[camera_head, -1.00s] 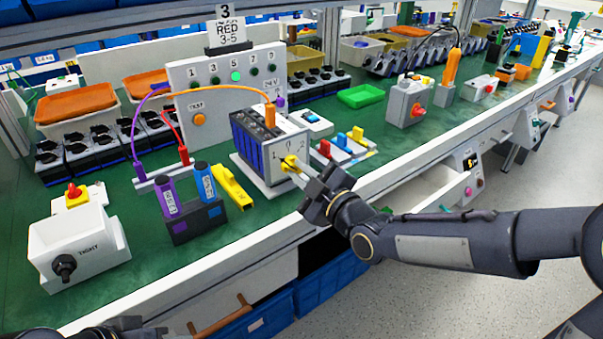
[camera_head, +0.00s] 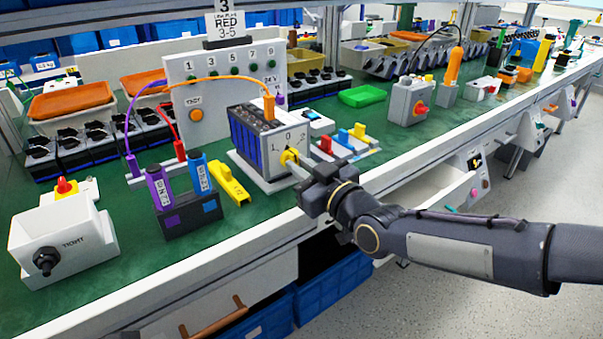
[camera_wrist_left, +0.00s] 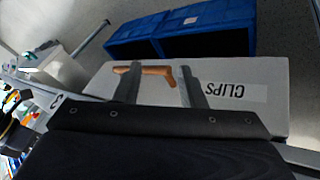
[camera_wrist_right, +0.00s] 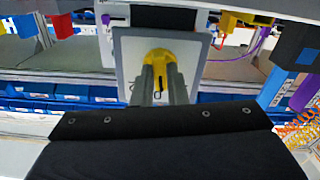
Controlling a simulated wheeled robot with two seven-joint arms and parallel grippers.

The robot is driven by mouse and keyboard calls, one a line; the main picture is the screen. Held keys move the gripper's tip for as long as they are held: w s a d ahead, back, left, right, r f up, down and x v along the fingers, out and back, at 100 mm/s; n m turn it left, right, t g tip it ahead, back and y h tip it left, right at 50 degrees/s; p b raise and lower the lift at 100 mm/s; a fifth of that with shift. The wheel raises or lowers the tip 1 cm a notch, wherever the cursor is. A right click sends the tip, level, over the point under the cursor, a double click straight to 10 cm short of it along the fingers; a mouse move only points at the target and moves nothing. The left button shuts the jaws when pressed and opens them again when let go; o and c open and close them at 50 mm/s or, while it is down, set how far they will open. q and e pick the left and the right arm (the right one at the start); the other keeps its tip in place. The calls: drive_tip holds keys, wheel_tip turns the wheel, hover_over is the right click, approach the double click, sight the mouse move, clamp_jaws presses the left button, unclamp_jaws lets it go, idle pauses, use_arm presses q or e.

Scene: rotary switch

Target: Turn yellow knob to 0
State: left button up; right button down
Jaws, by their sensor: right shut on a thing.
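The yellow knob (camera_head: 289,157) sits on the front face of a grey switch box (camera_head: 277,140) with the marks 1, 0 and 2 above it. In the right wrist view the knob (camera_wrist_right: 160,56) shows between and above two fingers, with a dark line on its face. My right gripper (camera_wrist_right: 162,82) is shut on the knob; in the head view the right gripper (camera_head: 305,172) partly hides it. The knob's exact pointing is hard to read. My left gripper (camera_wrist_left: 162,84) has its fingers apart, with nothing seen held, over a drawer front.
A panel (camera_head: 183,88) with numbered lamps stands behind the box. A white box with a black knob (camera_head: 62,247) is at left. A purple and blue holder (camera_head: 190,212) and yellow part (camera_head: 228,186) lie left of the switch. Coloured switches (camera_head: 342,146) stand right.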

drive_tip(key=shift+f+m+b, duration=0.1)
drive_tip(key=shift+m+b, duration=0.2)
drive_tip(key=shift+m, duration=0.5)
drive_tip(key=c, duration=1.4)
unclamp_jaws()
drive_tip(key=shift+c, duration=0.2)
drive_tip(key=p+v, duration=0.1)
drive_tip(key=v, duration=0.6)
drive_tip(key=shift+s+d, duration=0.25)
drive_tip(key=shift+s, duration=0.05)
